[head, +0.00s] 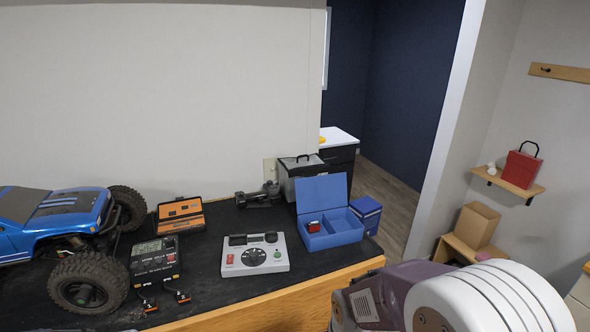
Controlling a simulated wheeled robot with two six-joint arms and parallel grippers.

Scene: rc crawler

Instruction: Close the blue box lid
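The blue box (345,230) stands near the right end of the black-topped bench. Its lid (321,191) is raised, standing roughly upright at the back and leaning slightly. The box has compartments, and a small red item (313,226) sits in the left one. A part of my arm fills the lower right of the head view, in front of the bench. Neither of my grippers shows in this view.
A grey device with a dial (254,254) lies left of the box, and a black charger (154,262) further left. A dark case (290,178) stands behind the lid. A smaller blue box (367,212) is at the right. A blue crawler (60,221) fills the left end.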

